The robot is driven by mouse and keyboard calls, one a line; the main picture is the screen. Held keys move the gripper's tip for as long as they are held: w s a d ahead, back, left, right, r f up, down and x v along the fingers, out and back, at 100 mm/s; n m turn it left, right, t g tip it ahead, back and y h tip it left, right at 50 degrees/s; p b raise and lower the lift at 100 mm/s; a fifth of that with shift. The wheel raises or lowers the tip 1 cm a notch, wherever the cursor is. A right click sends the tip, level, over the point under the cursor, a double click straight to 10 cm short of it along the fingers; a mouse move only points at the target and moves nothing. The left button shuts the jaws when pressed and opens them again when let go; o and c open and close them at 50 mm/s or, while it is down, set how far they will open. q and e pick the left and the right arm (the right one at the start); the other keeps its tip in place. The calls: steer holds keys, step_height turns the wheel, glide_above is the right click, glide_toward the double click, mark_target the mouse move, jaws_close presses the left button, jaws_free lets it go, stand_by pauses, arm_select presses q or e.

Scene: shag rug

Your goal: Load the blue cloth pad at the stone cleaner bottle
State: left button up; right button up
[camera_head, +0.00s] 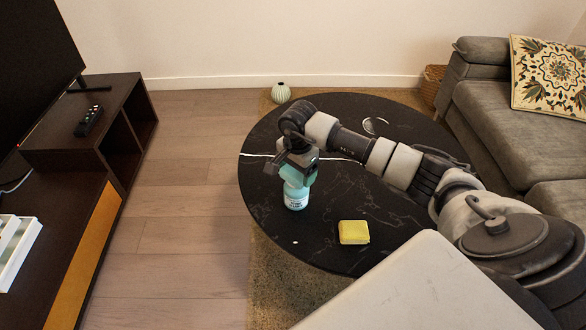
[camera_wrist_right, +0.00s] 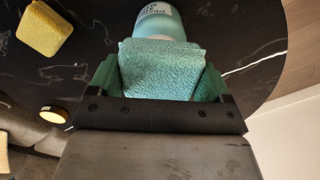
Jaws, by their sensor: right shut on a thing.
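The blue cloth pad (camera_wrist_right: 165,66), light teal and textured, is held between the two green fingers of my right gripper (camera_wrist_right: 160,84). In the head view my right gripper (camera_head: 298,166) points down over the stone cleaner bottle (camera_head: 296,198), a pale teal bottle with a white label standing upright on the black table. In the wrist view the bottle (camera_wrist_right: 160,22) is directly beyond the pad, which hides part of it. I cannot tell whether pad and bottle touch. My left gripper is not in view.
A yellow sponge (camera_head: 354,233) lies on the round black table (camera_head: 330,243), front right of the bottle. A round item (camera_head: 376,126) is farther back. A striped vase (camera_head: 280,93) stands behind the table, a sofa (camera_head: 515,115) to the right. The table's left edge is near the bottle.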

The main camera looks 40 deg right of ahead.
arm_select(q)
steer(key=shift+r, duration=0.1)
arm_select(e)
steer(key=shift+r+p, duration=1)
steer(key=shift+r, duration=0.55)
steer(key=shift+r+p, duration=0.8)
steer(key=shift+r, duration=0.2)
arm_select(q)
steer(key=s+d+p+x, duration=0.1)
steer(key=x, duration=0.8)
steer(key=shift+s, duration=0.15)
arm_select(e)
steer(key=shift+r, duration=0.9)
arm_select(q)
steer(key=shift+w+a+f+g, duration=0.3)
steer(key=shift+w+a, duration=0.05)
